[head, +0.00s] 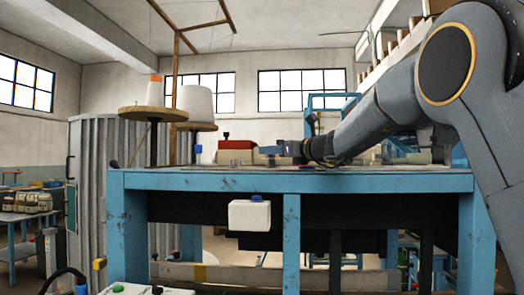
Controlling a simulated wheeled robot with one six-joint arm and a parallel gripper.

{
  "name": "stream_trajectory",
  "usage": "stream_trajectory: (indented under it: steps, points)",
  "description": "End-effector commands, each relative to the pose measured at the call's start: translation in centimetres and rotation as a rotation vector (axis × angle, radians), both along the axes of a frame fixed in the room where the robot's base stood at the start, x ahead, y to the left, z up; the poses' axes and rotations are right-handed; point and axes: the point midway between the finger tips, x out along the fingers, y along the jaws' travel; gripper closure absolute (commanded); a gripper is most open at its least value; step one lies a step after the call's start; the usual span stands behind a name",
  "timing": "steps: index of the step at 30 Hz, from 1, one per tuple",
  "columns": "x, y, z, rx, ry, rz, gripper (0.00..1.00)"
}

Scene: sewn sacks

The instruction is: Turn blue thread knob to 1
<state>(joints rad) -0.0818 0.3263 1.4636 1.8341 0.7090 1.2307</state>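My gripper (290,149) reaches left over the blue workbench (210,181), low above its top, at the right end of a red and cream machine part. Its fingers are small and seen from the side, so whether they are open or shut is unclear. A small blue piece (270,150) lies at the gripper's tip. A red block (236,144) with a dark knob on top sits left of it. A small blue-topped white piece (198,150) stands further left. I cannot tell which blue part is the thread knob, and no number marks can be read.
A white box (249,215) with a blue top piece hangs below the bench's front edge. Thread cones, one large and white (196,102), stand on round wooden plates (152,114) at the left. A grey corrugated cabinet (100,190) stands behind them.

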Motion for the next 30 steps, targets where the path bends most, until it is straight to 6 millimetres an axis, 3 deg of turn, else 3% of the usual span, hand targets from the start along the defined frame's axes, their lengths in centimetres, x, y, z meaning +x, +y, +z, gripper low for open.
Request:
stream_trajectory:
  steps: [10,23,30]
  points:
    - [3.5,3.1,0.1,-0.001,0.0,-0.002,0.62]
    - [4.2,4.1,-0.1,-0.001,0.0,0.001,0.62]
    - [4.2,4.1,0.0,-0.001,0.0,0.001,0.99]
